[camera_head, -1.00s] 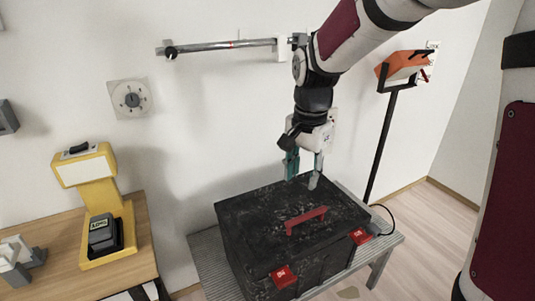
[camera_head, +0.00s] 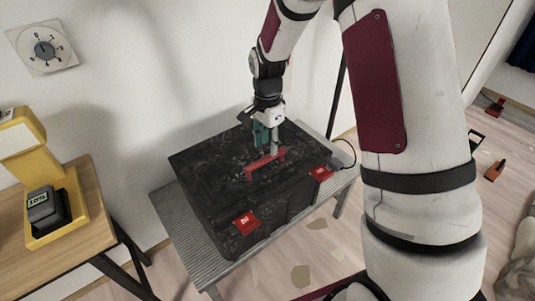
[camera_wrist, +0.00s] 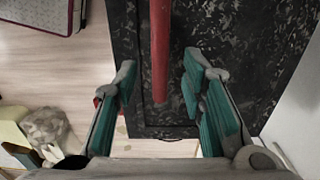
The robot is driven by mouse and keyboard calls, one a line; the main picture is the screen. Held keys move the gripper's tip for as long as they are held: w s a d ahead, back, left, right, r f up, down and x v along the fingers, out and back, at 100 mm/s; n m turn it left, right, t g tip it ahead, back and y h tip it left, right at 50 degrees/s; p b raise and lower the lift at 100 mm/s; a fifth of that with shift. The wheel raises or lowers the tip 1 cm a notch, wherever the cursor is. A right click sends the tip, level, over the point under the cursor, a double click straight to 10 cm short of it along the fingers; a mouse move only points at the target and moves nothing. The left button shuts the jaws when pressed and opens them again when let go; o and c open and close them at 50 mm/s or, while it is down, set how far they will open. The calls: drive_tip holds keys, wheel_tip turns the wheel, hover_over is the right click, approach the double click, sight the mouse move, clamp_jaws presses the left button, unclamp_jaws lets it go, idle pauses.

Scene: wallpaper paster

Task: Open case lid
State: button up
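The black, scuffed case (camera_head: 205,165) rests on a grey metal bench, and its lid is shut. A red handle (camera_head: 262,165) stands on top of the lid. Two red latches sit along the front edge, one at the left (camera_head: 246,222) and one at the right (camera_head: 321,173); I cannot tell whether they are fastened. My gripper (camera_head: 266,148) is just above the lid at the handle, pointing down. In the wrist view my gripper (camera_wrist: 158,80) is open, with the red handle (camera_wrist: 160,55) between its teal-padded fingers, apart from both.
The grey bench (camera_head: 175,215) leaves a narrow rim around the case. A wooden table (camera_head: 85,235) with a yellow device (camera_head: 45,215) stands at the left. The white wall is close behind the case. Scraps (camera_head: 301,275) lie on the floor in front.

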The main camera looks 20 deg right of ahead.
sight(267, 156)
drive_tip(key=shift+f, duration=2.45)
clamp_jaws()
